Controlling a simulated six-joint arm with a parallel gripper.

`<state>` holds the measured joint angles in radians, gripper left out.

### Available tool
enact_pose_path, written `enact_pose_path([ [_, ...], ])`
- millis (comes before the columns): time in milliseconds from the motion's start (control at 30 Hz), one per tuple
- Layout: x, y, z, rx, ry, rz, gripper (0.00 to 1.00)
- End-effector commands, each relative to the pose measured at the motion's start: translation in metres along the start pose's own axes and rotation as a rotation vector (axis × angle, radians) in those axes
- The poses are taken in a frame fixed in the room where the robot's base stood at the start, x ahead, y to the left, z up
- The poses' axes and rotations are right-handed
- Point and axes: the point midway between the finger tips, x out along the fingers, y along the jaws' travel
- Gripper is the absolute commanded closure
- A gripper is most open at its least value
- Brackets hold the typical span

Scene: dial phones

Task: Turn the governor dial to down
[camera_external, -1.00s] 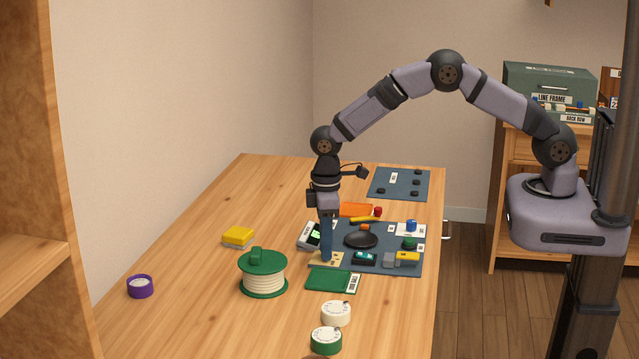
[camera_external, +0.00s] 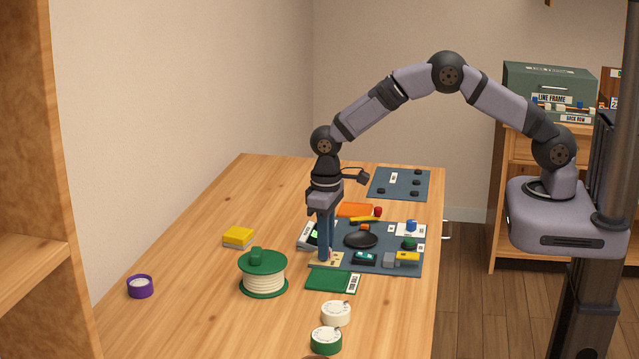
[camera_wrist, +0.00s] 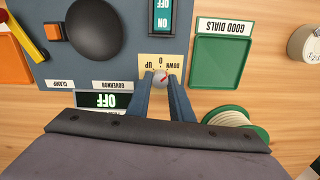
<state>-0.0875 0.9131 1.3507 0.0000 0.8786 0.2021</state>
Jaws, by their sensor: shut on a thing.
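The governor dial (camera_wrist: 160,77) is a small grey knob with a red pointer mark on a cream plate (camera_wrist: 171,60). The plate reads DOWN, 0, UP, upside down in the wrist view, and also shows in the external view (camera_external: 333,260). My gripper (camera_external: 324,259) points straight down at the plate. In the wrist view its two blue fingers are on either side of the dial, shut on it. The red mark lies slanted, and the setting it indicates cannot be told. A GOVERNOR label (camera_wrist: 113,85) sits beside the plate.
A green GOOD DIALS tray (camera_wrist: 222,62), a green spool (camera_external: 263,273), a black dome (camera_external: 361,240) and a teal ON/OFF switch (camera_wrist: 160,17) are nearby. The table's left side is mostly clear.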

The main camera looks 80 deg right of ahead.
Motion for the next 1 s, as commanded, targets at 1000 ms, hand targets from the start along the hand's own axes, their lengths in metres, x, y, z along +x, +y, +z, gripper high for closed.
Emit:
enact_pose_path([
  [1000,-0.049,0.0,-0.001,-0.001,0.006,-0.001,0.61],
])
